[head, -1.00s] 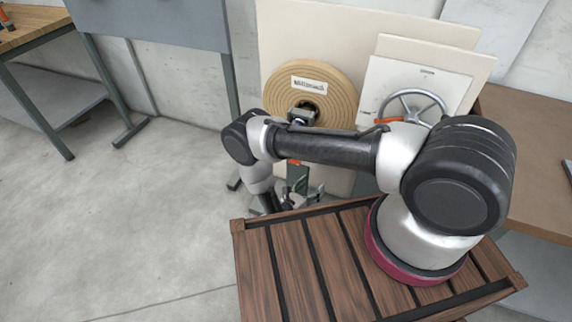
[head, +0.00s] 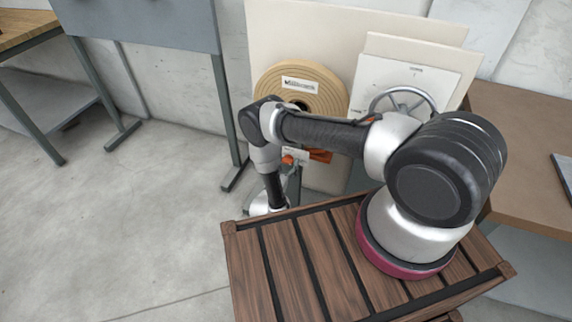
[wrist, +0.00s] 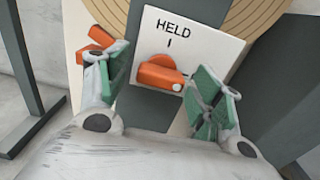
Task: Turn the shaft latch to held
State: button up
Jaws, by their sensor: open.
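The shaft latch is an orange knob (wrist: 160,75) on a white plate (wrist: 214,40) in the wrist view. The plate is marked HELD with a short tick below the word. The knob lies roughly crosswise, its white-dotted end to the right and a little low, not at the tick. My gripper (wrist: 162,62) is open, its green-padded fingers left and right of the knob, apart from it as far as I can see. In the head view the gripper is hidden, and small orange parts (head: 288,160) show below my arm.
A second orange handle (wrist: 98,42) sits left of the plate, behind my left finger. A tan wound reel (head: 330,92) stands behind the latch. A handwheel (head: 405,103) is on a white panel to its right.

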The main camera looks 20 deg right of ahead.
jog(key=shift+c, duration=0.5)
jog(key=c, duration=0.9)
jog(key=shift+n, duration=0.4)
jog(key=n, duration=0.3)
jog(key=shift+n, duration=0.4)
jog(key=n, duration=0.4)
jog(key=shift+n, duration=0.3)
jog(key=n, duration=0.4)
jog(key=shift+n, duration=2.3)
